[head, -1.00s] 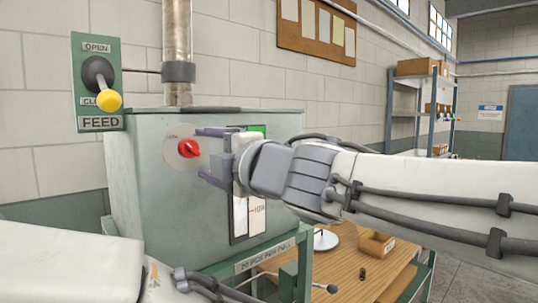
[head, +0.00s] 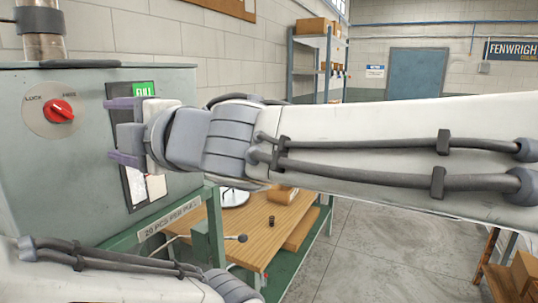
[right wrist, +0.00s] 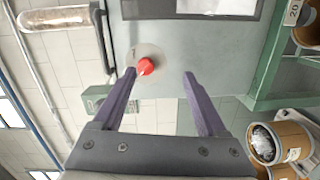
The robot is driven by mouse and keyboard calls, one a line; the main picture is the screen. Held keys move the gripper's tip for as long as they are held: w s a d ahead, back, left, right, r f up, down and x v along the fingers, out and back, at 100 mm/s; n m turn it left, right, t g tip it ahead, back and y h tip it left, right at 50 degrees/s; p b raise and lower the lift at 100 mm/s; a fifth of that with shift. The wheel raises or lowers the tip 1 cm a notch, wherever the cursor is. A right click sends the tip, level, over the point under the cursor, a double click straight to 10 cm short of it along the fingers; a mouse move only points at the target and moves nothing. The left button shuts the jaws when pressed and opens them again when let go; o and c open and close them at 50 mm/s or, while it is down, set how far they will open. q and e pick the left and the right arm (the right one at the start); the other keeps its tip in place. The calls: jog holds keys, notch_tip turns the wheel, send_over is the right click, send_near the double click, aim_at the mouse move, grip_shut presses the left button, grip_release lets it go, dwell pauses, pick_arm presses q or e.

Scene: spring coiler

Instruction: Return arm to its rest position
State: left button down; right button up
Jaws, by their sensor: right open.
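My right gripper (head: 122,132) is open and empty in front of the grey hopper cabinet (head: 50,160), to the right of its red knob. The red knob (head: 60,111) sits on a round plate whose legible word is LOCK. In the right wrist view, the open purple-grey fingers (right wrist: 160,85) reach toward the cabinet, with the red knob (right wrist: 146,66) seen between them and nothing held. My left arm shows along the bottom left of the head view; its gripper cannot be made out there.
A wooden-topped bench (head: 262,240) with a green frame stands below my right arm, with a small box and a dark cylinder on it. A shelf rack (head: 300,75) and a blue door (head: 417,75) are at the back. Grey floor (head: 380,245) is open at right.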

jog(key=w+d+f+m+h, duration=0.1)
jog(key=d+f+m+h, duration=0.4)
jog(key=d+f+m, duration=0.5)
jog(key=w+d+f+m+h, duration=0.1)
jog(key=d+f+m+h, duration=0.45)
jog(key=f, duration=0.85)
jog(key=s+d+f+m+g+h, duration=0.4)
jog(key=s+d+f+m+g, duration=0.2)
jog(key=s+d+f, duration=0.7)
jog(key=s+d+g, duration=0.1)
jog(key=s+g, duration=0.1)
jog(key=shift+s, duration=0.3)
jog(key=shift+m, duration=0.25)
